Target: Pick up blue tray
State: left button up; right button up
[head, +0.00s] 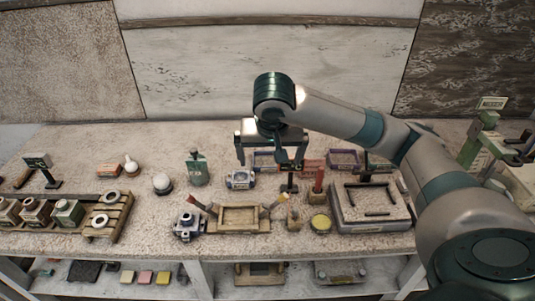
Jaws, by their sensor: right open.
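My right arm comes in from the right, and its gripper (270,158) hangs over the back middle of the table, pointing down. A small bluish-purple tray (265,162) shows behind and between the fingers, partly covered by the gripper. I cannot tell whether the fingers touch it. A second small purplish tray (343,157) lies to the right, near my forearm. My left gripper is out of view.
A reddish tray or block (312,167) lies between the two trays. A wooden tray (238,230) is in front.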

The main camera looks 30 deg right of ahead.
aim_at(263, 162)
jog(key=i+l, duration=0.65)
jog(key=i, duration=0.1)
